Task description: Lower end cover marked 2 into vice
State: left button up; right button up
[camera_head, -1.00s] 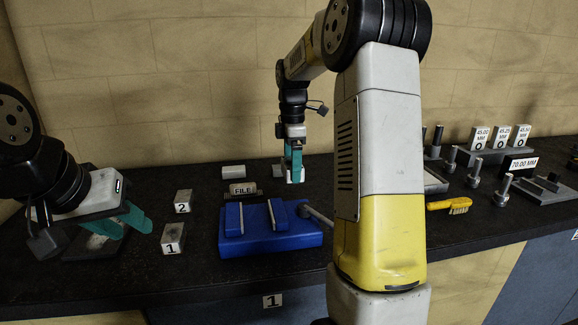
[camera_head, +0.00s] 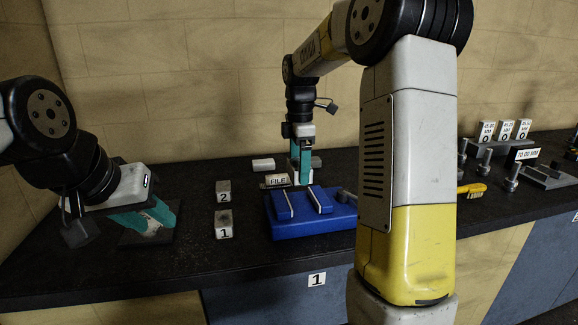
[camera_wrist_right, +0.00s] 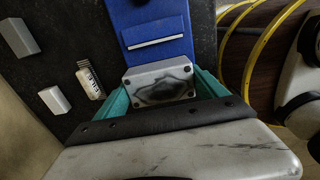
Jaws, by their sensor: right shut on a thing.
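My right gripper (camera_head: 302,178) is shut on a grey rectangular plate (camera_wrist_right: 160,82), which seems to be the end cover. In the right wrist view the plate has corner holes and a dark patch, and sits between teal fingers; no number shows on it. The blue vice (camera_head: 285,229) stands on the bench, also at the top of the wrist view (camera_wrist_right: 150,15). The right gripper is just behind the vice jaws, with the plate apart from the jaw strip in the wrist view. My left gripper (camera_head: 150,215) looks open, over a dark pad at the left.
Grey blocks marked 2 (camera_head: 223,186) and 1 (camera_head: 224,219) stand left of the vice. A FILE label (camera_head: 278,181) and a pale block (camera_head: 262,164) lie behind it. A yellow brush (camera_head: 472,189) and several gauges stand at right. The bench between left pad and blocks is clear.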

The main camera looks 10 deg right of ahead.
jog(key=shift+f, duration=4.3)
jog(key=o, duration=2)
jog(key=shift+f, duration=0.1)
